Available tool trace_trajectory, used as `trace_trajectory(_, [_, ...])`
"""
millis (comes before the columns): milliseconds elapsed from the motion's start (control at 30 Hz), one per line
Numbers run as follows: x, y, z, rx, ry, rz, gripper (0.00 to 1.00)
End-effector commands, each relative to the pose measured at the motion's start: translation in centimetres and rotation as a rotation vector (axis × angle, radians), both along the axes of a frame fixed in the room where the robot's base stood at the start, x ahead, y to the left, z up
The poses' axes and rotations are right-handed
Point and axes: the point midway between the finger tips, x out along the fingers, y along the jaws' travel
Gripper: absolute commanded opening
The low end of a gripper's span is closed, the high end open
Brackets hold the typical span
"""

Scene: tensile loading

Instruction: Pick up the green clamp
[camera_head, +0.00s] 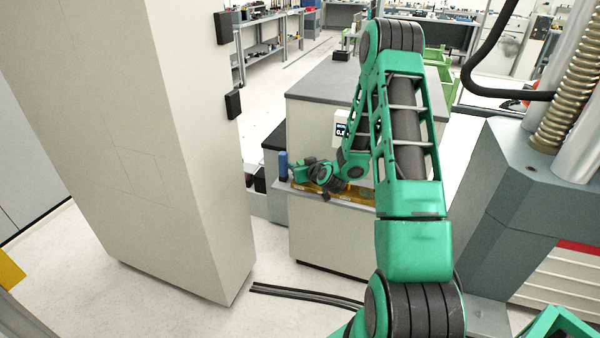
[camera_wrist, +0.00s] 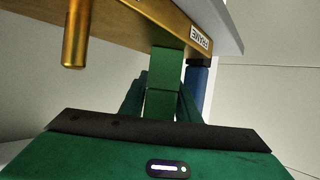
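A green block-like piece (camera_wrist: 166,72), which looks like the green clamp, hangs in front of the brass frame in the wrist view. My gripper (camera_wrist: 160,98) reaches up towards it from below, its two dark green fingers on either side of the piece's lower part. I cannot tell whether the fingers touch it. In the head view my gripper (camera_head: 303,172) is at the left end of the bench shelf, beside a blue cylinder (camera_head: 283,165). Green on green hides the clamp from my gripper there.
A blue post (camera_wrist: 200,85) stands close on the right. A tall beige cabinet (camera_head: 165,150) is at left, and a grey testing machine (camera_head: 530,180) at right.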

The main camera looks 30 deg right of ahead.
Motion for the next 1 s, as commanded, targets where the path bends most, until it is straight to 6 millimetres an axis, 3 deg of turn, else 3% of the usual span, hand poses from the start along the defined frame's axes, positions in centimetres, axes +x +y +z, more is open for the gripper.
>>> trace_trajectory(33, [0.0, 0.0, 0.0, 0.0, 0.0, 0.0, 0.18])
trace_trajectory(100, [0.0, 0.0, 0.0, 0.0, 0.0, 0.0, 0.01])
trace_trajectory(567, [0.0, 0.0, 0.6, -0.001, -0.002, 0.0, 0.0])
trace_trajectory(1000, [0.0, 0.0, 5.2, -0.003, -0.003, 0.0, 0.0])
